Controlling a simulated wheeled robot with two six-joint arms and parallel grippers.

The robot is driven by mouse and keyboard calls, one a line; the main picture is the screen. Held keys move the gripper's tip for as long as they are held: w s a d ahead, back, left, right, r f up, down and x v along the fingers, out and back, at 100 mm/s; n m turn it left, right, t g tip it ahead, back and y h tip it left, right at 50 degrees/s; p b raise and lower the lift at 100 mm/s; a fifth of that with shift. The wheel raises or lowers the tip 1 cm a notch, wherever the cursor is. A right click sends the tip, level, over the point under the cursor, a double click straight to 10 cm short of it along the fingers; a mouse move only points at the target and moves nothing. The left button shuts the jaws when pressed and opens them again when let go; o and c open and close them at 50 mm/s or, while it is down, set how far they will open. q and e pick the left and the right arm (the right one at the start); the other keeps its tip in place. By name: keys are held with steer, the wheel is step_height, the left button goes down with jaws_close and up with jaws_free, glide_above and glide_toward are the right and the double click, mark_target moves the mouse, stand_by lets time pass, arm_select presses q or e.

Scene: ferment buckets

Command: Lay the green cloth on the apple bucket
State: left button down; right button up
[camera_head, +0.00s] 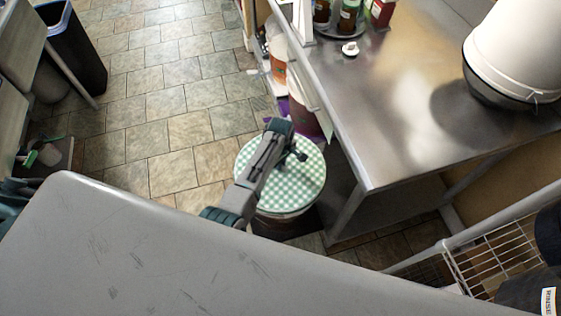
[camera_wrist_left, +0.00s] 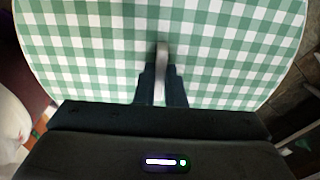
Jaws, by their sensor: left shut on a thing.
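The green-and-white checked cloth (camera_head: 305,185) is spread as a flat round over the top of a bucket (camera_head: 285,222) on the floor beside the steel table. I cannot tell whether it rests on the rim or hangs just above it. The cloth fills most of the left wrist view (camera_wrist_left: 80,45). My left gripper (camera_head: 298,155) is over the cloth, with its fingers (camera_wrist_left: 160,78) close together on a narrow pale part near the cloth's middle. The bucket's contents are hidden. My right gripper is not in view.
The steel table (camera_head: 400,130) stands close on the right, with a white bucket (camera_head: 515,55) and bottles (camera_head: 348,15) on it. A grey worktop (camera_head: 150,260) fills the front. Other containers (camera_head: 280,65) stand behind the covered bucket. Tiled floor (camera_head: 160,110) is clear to the left.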

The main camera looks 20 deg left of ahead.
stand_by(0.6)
arm_select(q)
steer(key=shift+f, duration=0.5)
steer(key=shift+f, duration=0.2)
stand_by(0.7)
steer(key=shift+f, duration=0.15)
stand_by(1.2)
steer(key=c, duration=0.9)
jaws_free()
steer(key=shift+p, duration=0.3)
steer(key=shift+r+p, duration=3.55)
steer(key=shift+p, duration=0.05)
